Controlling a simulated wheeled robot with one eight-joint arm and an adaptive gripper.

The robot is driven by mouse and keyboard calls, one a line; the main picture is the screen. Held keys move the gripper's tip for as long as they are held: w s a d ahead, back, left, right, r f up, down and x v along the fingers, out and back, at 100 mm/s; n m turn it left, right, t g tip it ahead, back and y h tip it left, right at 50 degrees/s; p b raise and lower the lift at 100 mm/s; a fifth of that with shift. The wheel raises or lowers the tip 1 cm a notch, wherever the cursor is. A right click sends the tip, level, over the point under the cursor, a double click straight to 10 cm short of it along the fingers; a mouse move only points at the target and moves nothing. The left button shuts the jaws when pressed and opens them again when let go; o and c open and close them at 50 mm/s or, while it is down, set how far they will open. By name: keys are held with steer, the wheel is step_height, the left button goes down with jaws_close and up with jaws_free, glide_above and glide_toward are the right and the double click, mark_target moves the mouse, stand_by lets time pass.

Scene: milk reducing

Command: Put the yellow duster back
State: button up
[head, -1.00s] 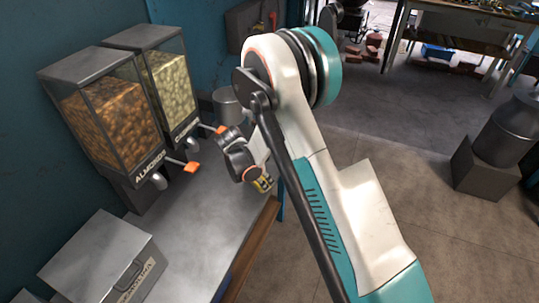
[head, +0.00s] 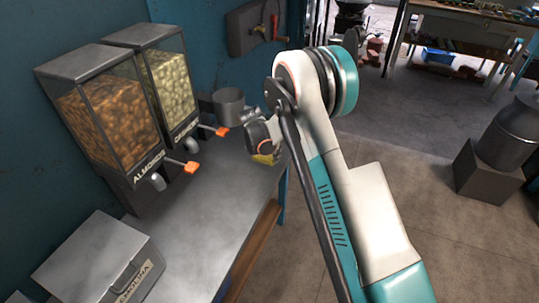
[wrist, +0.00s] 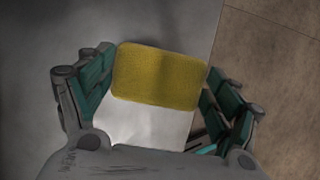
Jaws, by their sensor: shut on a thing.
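The yellow duster (wrist: 158,76) is a flat, rounded yellow pad, seen between the two fingers of my gripper (wrist: 155,100) in the wrist view. The gripper is shut on it. A pale surface shows just below the pad in that view; I cannot tell if it is part of the duster. In the head view a small patch of the duster (head: 265,158) shows under my gripper, near the right edge of the grey worktop (head: 205,215). My arm and wrist hide most of it. I cannot tell whether it touches the worktop.
Dispensers of almonds (head: 112,130) and pale contents (head: 168,90) stand at the left, with orange levers jutting out. A grey pot (head: 229,107) stands behind my gripper. A metal box (head: 98,262) is at the front left. A dark holder (head: 252,28) hangs on the wall. The middle worktop is clear.

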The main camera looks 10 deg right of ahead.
steer(key=w+d, duration=0.1)
steer(key=w, duration=0.1)
steer(key=w+d+b, duration=0.1)
steer(key=shift+w+d, duration=0.35)
step_height(320, 180, down, 4)
steer(key=shift+w+d+r+b, duration=0.1)
steer(key=shift+w+r+b, duration=0.05)
steer(key=shift+b, duration=0.75)
steer(key=shift+r, duration=0.15)
steer(key=o, duration=1)
steer(key=shift+o, duration=0.2)
